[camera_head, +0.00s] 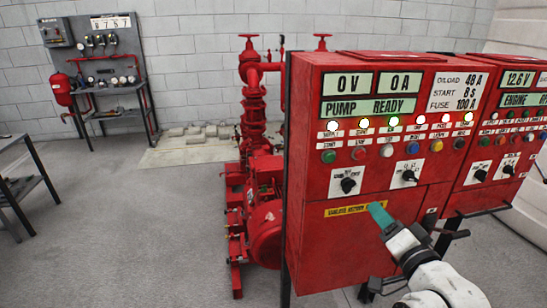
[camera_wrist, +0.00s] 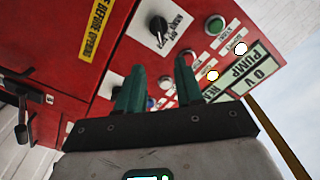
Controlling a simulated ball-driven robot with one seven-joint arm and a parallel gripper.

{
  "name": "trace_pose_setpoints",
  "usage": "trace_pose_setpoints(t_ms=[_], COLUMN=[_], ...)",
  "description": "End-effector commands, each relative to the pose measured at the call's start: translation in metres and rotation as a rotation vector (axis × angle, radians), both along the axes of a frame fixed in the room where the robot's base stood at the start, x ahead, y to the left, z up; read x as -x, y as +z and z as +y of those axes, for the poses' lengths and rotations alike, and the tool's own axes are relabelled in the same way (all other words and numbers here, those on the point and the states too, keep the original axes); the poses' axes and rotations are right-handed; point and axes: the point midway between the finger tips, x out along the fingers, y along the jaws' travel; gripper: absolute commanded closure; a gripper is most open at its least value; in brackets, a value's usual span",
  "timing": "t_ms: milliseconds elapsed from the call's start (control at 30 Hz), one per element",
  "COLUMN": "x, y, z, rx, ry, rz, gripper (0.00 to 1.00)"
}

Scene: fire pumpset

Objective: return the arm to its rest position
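My gripper (camera_head: 378,212) is in front of the lower part of a red control cabinet (camera_head: 310,240), just below its rotary switches. In the head view its teal fingers overlap and look like one. In the wrist view my gripper (camera_wrist: 160,66) shows two teal fingers spread apart with nothing held between them. The cabinet face (camera_wrist: 100,20) lies beyond the fingers. Whether a finger touches the cabinet cannot be told. My white forearm comes in from the lower right of the head view.
Two black rotary switches (camera_head: 348,185) (camera_head: 410,175) sit above my gripper. Dark lever handles (camera_head: 450,235) stick out beside my wrist. A second red cabinet (camera_head: 490,195) stands at the right. Red pump pipework (camera_head: 265,235) is behind left. The floor at left is mostly clear.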

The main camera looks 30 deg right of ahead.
Motion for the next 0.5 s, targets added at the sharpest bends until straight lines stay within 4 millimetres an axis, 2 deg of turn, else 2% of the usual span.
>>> trace_pose_setpoints(t_ms=[167, 267, 367, 467, 500], x=[0.000, 0.001, 0.010, 0.034, 0.047], y=[-0.003, -0.028, -0.073, -0.129, -0.150], z=[0.002, 0.015, 0.040, 0.071, 0.083], rx=[0.002, 0.023, 0.072, 0.144, 0.175], ry=[0.004, 0.033, 0.098, 0.197, 0.244], rz=[0.013, 0.113, 0.306, 0.556, 0.659], gripper=[0.64, 0.64, 0.64, 0.64, 0.64])
